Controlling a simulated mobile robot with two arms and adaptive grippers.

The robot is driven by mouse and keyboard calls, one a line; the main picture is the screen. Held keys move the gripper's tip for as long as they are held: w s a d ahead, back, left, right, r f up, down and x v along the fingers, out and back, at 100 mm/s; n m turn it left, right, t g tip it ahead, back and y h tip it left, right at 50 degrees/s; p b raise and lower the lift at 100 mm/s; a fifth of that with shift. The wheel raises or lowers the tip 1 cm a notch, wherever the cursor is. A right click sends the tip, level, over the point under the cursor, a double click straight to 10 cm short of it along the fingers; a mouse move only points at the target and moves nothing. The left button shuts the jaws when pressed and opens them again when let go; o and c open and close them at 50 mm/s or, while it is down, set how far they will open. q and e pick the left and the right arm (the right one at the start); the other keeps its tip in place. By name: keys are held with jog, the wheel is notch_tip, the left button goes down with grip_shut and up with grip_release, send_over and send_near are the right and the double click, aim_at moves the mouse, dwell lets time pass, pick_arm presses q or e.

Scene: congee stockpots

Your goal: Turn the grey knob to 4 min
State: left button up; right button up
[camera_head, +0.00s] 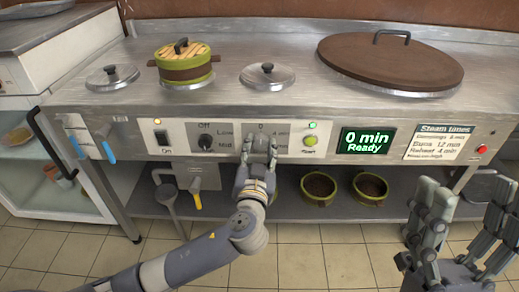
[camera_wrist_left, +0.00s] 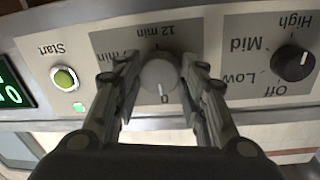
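The grey knob (camera_wrist_left: 160,76) is on the panel in the left wrist view, its white mark at the 0. Parts of "min" and "12 min" show around it. My left gripper (camera_head: 261,143) is in front of this knob and hides most of it in the head view. In the left wrist view its fingers (camera_wrist_left: 161,66) stand either side of the knob, very close; I cannot tell if they touch it. The green display (camera_head: 366,141) reads "0 min Ready". My right gripper (camera_head: 466,200) is open and empty at the lower right, away from the panel.
A black heat knob (camera_head: 205,142) is left of the grey knob; a green start button (camera_head: 309,141) is to its right. A green-yellow pot (camera_head: 184,65) and a large brown lid (camera_head: 390,62) are on the counter. Bowls (camera_head: 319,188) sit on the shelf below.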

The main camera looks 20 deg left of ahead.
pick_arm(q)
jog(key=c, duration=0.3)
